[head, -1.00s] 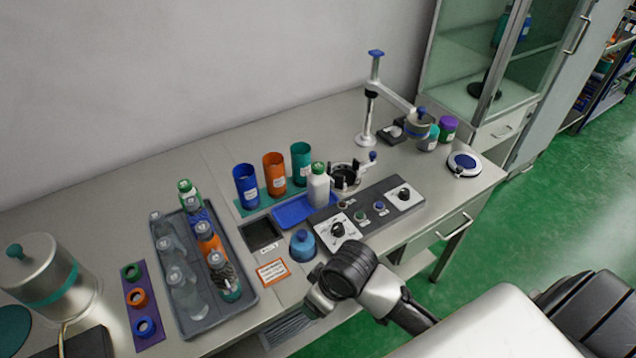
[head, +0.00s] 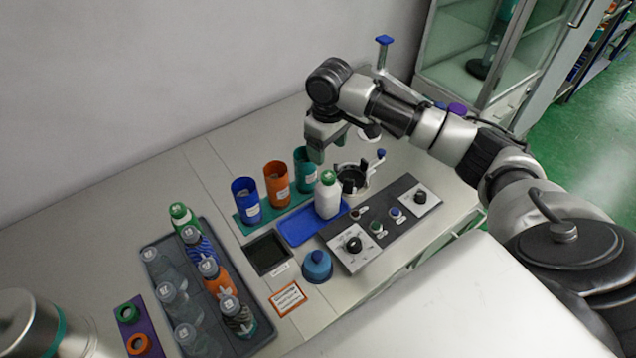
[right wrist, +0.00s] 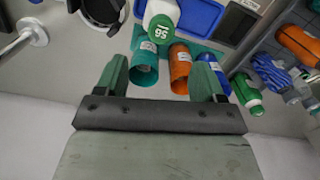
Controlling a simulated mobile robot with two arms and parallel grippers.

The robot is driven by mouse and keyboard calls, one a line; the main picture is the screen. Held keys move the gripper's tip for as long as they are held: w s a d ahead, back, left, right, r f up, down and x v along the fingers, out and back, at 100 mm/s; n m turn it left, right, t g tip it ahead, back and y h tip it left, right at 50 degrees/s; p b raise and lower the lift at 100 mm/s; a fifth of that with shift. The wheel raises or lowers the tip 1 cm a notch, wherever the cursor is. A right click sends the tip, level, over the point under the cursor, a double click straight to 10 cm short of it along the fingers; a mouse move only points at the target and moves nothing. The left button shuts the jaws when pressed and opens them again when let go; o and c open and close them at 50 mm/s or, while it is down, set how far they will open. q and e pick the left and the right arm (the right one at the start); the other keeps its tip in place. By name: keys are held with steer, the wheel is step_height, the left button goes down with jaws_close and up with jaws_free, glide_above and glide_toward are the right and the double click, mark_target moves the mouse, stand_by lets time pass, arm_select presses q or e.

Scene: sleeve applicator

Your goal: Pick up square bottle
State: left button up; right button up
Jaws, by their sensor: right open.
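A white bottle with a green cap (head: 327,196) stands upright on a small blue tray (head: 296,226). Its cap bears a number, and I cannot tell for sure that its body is square. In the right wrist view the bottle (right wrist: 162,12) is at the top, beyond the fingertips. My right gripper (head: 318,152) is above and behind the bottle, apart from it. In the right wrist view the gripper (right wrist: 160,78) is open, its two green fingers apart with nothing held. My left gripper is not in view.
Blue (head: 246,202), orange (head: 277,184) and teal (head: 305,171) cups stand beside the bottle. A grey tray (head: 262,325) of several bottles is at left. A control panel (head: 385,222) and a blue domed item (head: 316,266) are near the front edge.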

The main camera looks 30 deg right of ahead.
mark_target(328, 174)
steer(key=f, duration=0.1)
steer(key=s+f, duration=0.1)
steer(key=f, duration=0.2)
steer(key=shift+s+p, duration=0.3)
steer(key=shift+p, duration=0.05)
steer(key=f, duration=0.1)
steer(key=f+p, duration=0.1)
steer(key=f, duration=0.1)
steer(key=w+f, duration=0.1)
steer(key=f, duration=0.1)
steer(key=shift+p, duration=0.3)
steer(key=shift+f, duration=0.25)
steer(key=shift+c, duration=0.6)
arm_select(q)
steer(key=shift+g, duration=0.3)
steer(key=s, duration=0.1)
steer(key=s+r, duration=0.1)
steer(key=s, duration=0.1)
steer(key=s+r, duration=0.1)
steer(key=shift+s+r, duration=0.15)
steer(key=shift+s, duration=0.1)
arm_select(e)
jaws_close()
